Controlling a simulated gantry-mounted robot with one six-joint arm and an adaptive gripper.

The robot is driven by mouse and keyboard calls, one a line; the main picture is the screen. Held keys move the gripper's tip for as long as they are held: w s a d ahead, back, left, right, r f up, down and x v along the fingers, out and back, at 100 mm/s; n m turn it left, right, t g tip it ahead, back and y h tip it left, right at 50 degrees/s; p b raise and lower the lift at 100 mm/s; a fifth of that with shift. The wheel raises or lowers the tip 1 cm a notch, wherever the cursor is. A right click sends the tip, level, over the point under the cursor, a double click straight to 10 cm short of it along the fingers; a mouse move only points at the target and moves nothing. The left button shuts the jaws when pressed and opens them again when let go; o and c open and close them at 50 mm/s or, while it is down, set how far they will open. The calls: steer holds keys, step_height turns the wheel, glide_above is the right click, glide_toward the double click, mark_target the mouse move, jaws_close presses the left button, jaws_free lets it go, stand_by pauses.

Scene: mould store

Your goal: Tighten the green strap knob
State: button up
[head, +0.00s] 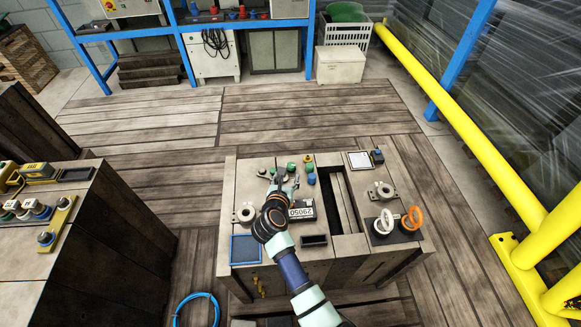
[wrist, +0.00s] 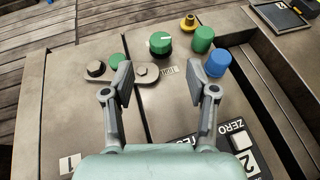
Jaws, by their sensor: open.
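A round green knob (wrist: 160,43) with a white pointer line stands on the grey bench top; it also shows in the head view (head: 291,166). My gripper (wrist: 160,80) is open and empty, its fingertips apart. In the wrist view the knob appears beyond the fingertips, between their lines, and no contact shows. A small label (wrist: 169,71) lies on the near side of the knob; I cannot read it surely. Left of the knob are metal strap plates with bolts (wrist: 145,73) and a smaller green round piece (wrist: 117,60), partly hidden by the left finger.
A long slot (head: 336,195) divides the bench. A blue-rimmed tray (head: 245,249) lies front left.

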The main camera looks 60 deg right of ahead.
mark_target(290, 168)
steer(key=b+x, duration=0.5)
steer(key=x, duration=0.2)
steer(key=shift+f, duration=0.1)
steer(key=shift+w+d, duration=0.1)
steer(key=shift+d, duration=0.2)
jaws_close()
